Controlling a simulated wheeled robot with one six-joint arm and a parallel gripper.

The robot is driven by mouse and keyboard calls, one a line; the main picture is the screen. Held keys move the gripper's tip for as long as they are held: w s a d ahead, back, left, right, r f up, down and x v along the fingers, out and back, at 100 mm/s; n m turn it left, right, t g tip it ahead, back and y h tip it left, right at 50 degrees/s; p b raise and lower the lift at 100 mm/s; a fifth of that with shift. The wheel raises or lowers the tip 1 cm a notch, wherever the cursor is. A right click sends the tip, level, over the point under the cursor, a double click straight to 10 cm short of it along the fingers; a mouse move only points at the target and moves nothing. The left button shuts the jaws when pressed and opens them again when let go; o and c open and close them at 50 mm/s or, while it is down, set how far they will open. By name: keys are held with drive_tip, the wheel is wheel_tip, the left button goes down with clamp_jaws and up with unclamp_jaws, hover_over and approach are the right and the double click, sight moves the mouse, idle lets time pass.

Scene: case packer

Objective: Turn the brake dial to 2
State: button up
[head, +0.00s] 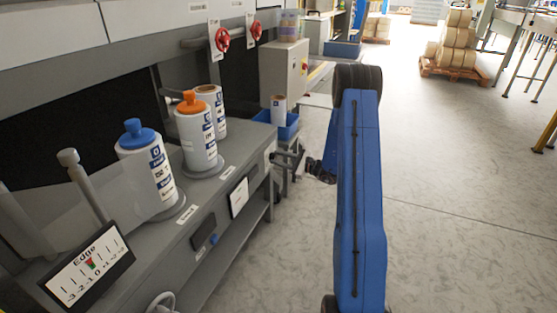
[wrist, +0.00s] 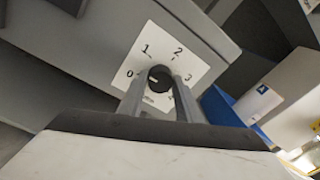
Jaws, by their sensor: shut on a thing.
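The brake dial (wrist: 160,79) is a round black knob on a white square plate (wrist: 186,54) marked 0 to 4 in the wrist view. A small pale mark on the knob lies on its left side, toward the 0. My gripper (wrist: 161,84) has its two grey fingers on either side of the knob and is shut on it. In the head view my gripper (head: 289,157) reaches the end of the grey bench from the right. The dial's face cannot be made out there.
The grey bench (head: 205,207) carries a blue-capped spool (head: 150,170), an orange-capped spool (head: 197,140) and another spool behind. An "Edge" display (head: 88,265) is at its near end. A blue bin (head: 288,131) stands beyond.

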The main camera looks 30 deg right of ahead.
drive_tip(key=m, duration=0.4)
drive_tip(key=shift+g, duration=0.3)
drive_tip(key=m, duration=0.4)
drive_tip(key=shift+d+m+g+y, duration=0.15)
drive_tip(key=shift+m+g+y, duration=0.15)
drive_tip(key=shift+y, duration=0.1)
drive_tip(key=m, duration=0.4)
drive_tip(key=shift+w, duration=0.1)
drive_tip(key=shift+d+m+g+y, duration=0.1)
drive_tip(key=shift+m+g+y, duration=0.3)
drive_tip(key=shift+m, duration=1.5)
drive_tip(key=o, duration=1)
drive_tip(key=shift+o, duration=0.2)
